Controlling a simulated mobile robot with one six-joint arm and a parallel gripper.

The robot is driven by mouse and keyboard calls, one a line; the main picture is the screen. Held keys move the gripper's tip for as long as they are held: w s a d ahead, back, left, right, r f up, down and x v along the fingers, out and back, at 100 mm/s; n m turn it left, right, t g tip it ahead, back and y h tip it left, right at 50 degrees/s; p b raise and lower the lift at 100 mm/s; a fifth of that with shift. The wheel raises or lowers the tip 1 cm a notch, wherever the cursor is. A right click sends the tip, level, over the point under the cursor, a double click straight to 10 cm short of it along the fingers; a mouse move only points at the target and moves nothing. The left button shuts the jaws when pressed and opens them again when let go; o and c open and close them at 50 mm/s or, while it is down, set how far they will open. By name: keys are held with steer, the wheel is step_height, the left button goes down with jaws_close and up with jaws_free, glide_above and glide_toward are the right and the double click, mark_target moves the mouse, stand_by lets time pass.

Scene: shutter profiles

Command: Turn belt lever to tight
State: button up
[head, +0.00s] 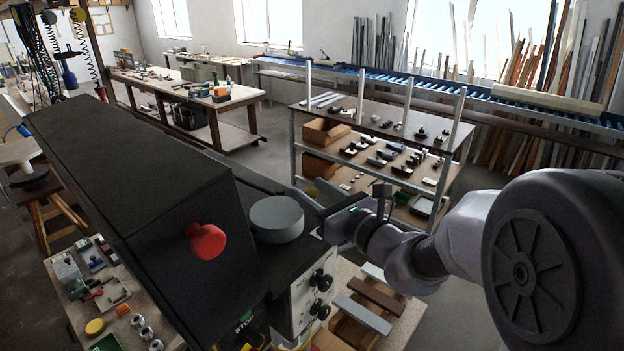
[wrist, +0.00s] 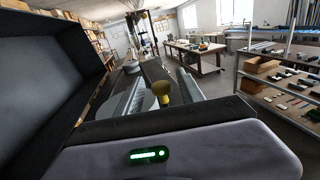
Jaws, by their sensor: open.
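A yellow knob (wrist: 162,91), which looks like the end of the belt lever, stands between the two grey fingers of my gripper (wrist: 160,79) in the wrist view. A gap shows on each side of it, so the fingers are open around or above it; the exact depth is unclear. In the head view my gripper (head: 308,194) reaches in from the right, just past a grey round disc (head: 277,218) on the black machine. A small yellow patch (head: 311,191) shows by the fingers. The lever's shaft and any tight or loose marking are hidden.
A large black cover (head: 150,180) with a red knob (head: 207,241) stands left of the disc. A control panel with black dials (head: 318,295) faces front. A shelf rack (head: 385,125) with small parts stands behind my arm. Open floor lies behind the machine.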

steer(key=shift+w+a, duration=0.2)
steer(key=shift+w, duration=0.1)
jaws_close()
stand_by(1.3)
